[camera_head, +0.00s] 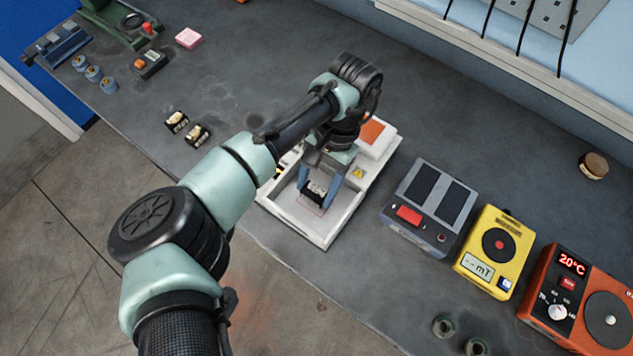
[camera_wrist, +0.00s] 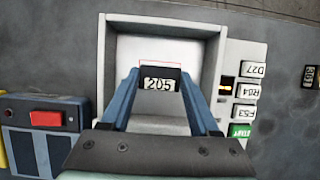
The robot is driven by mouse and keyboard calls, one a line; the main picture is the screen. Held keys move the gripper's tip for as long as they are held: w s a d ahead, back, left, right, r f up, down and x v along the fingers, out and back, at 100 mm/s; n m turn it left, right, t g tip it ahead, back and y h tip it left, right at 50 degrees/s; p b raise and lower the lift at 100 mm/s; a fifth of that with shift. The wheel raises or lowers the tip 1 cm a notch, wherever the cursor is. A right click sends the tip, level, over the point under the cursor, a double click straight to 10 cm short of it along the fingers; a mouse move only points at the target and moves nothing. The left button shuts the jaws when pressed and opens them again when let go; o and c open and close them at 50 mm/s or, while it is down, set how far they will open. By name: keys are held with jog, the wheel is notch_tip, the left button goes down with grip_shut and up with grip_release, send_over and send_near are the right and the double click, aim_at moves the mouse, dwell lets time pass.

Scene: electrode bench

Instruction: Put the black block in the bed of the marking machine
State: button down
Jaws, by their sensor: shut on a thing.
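The black block (camera_wrist: 159,73) shows a light label reading 205 in the wrist view. It also shows in the head view (camera_head: 316,189), between the blue fingers. My gripper (camera_head: 318,190) is shut on it, with one finger on each side. The marking machine (camera_head: 345,221) is a white box with an open recessed bed, and the block is over or within this bed. I cannot tell whether the block touches the bed floor. In the wrist view the machine's bed wall (camera_wrist: 207,60) surrounds the block, and a thin red outline shows just behind the block.
Two black blocks with light tops (camera_head: 196,135) lie left of the machine. A grey device with a red button (camera_head: 408,215) stands to its right, then a yellow meter (camera_head: 487,252) and an orange heater (camera_head: 575,295). The machine's buttons (camera_wrist: 247,91) line one side. Bench space behind is clear.

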jog(key=shift+f, duration=0.6)
jog(key=shift+c, duration=0.6)
grip_release()
jog(key=shift+r, duration=0.1)
jog(key=shift+r, duration=0.3)
jog(key=v, duration=1.2)
jog(key=shift+r, duration=0.3)
